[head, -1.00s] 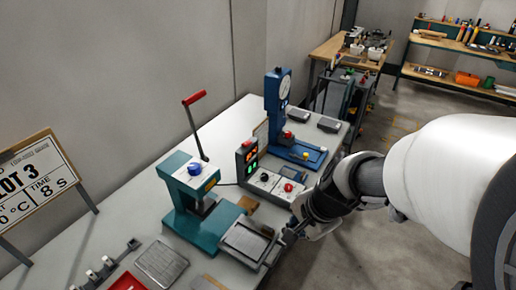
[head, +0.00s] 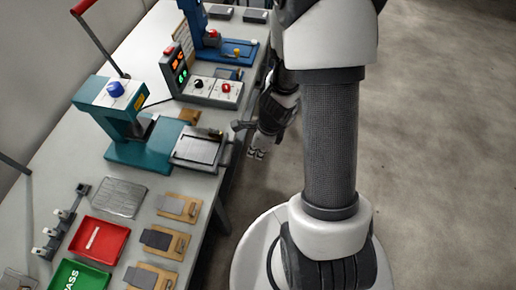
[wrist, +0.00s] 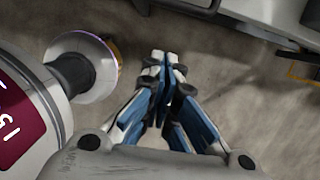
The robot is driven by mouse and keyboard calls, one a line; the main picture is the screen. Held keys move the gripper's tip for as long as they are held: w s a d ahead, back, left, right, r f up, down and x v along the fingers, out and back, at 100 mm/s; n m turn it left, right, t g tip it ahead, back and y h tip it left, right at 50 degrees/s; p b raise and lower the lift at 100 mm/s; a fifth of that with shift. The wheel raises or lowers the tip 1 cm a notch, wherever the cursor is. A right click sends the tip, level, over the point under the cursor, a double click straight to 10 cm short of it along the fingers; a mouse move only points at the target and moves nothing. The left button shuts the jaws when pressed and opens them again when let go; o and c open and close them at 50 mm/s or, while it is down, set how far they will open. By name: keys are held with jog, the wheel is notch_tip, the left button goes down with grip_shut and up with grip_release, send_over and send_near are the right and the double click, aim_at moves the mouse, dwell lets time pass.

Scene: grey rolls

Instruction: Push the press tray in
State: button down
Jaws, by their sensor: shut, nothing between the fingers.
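The teal press (head: 104,110) stands on the workbench with a blue knob on top and a raised lever with a red grip. Its grey press tray (head: 201,148) sticks out at the press's front right, towards the bench edge, and looks empty. My gripper (head: 256,153) is just right of the tray, past the bench edge, over the floor and pointing downward. A gap shows between it and the tray. In the wrist view my gripper (wrist: 165,62) has its blue and grey fingers together with nothing between them. The tray is not recognisable in that view.
A control box (head: 212,90) with lit digits and knobs stands behind the tray, and a blue device (head: 222,48) beyond it. In front lie a red tray (head: 99,241), a green tray (head: 78,275) and several wooden boards. Open floor (head: 440,170) lies right.

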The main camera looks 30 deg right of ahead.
jog(key=w+a+f+b, duration=0.1)
jog(key=w+a+f, duration=0.2)
jog(key=f, duration=0.1)
jog(key=shift+a, duration=0.25)
jog(key=shift+w, duration=0.1)
